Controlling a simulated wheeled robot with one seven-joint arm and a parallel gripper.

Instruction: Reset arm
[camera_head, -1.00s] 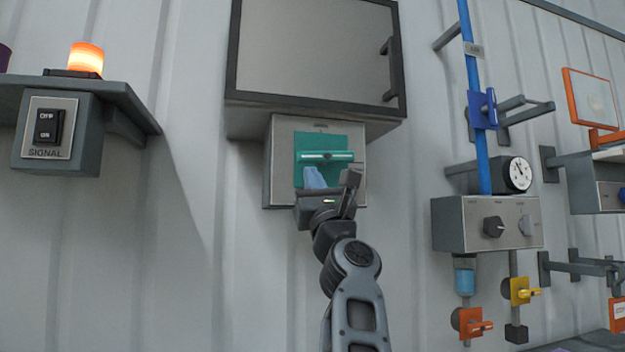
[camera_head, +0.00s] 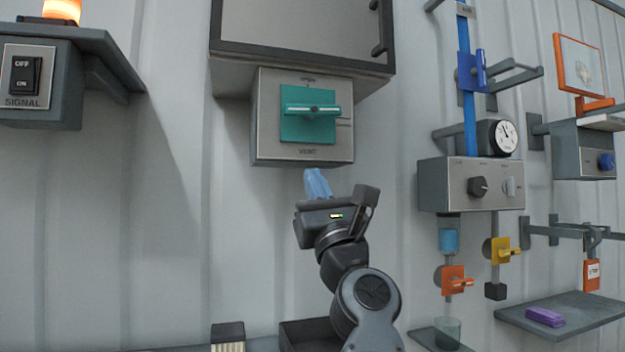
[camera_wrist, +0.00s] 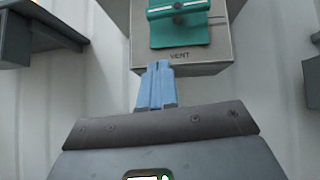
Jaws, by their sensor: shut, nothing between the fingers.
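My gripper (camera_head: 317,183) is below the grey vent box in the head view, its blue fingers together and empty. In the wrist view the blue fingers (camera_wrist: 156,86) also lie side by side with nothing between them. The vent box (camera_head: 262,135) carries a teal plate with a teal handle (camera_head: 311,110) lying horizontal. The handle also shows at the top of the wrist view (camera_wrist: 178,7). The fingers are apart from the handle.
A signal box (camera_head: 68,90) with a rocker switch and a lit orange lamp (camera_head: 62,10) is at the left. A knob panel (camera_head: 450,190), a blue pipe (camera_head: 469,110) and valves stand at the right. A shelf (camera_head: 590,312) holds a purple block (camera_head: 544,317). Bare wall lies left of my arm.

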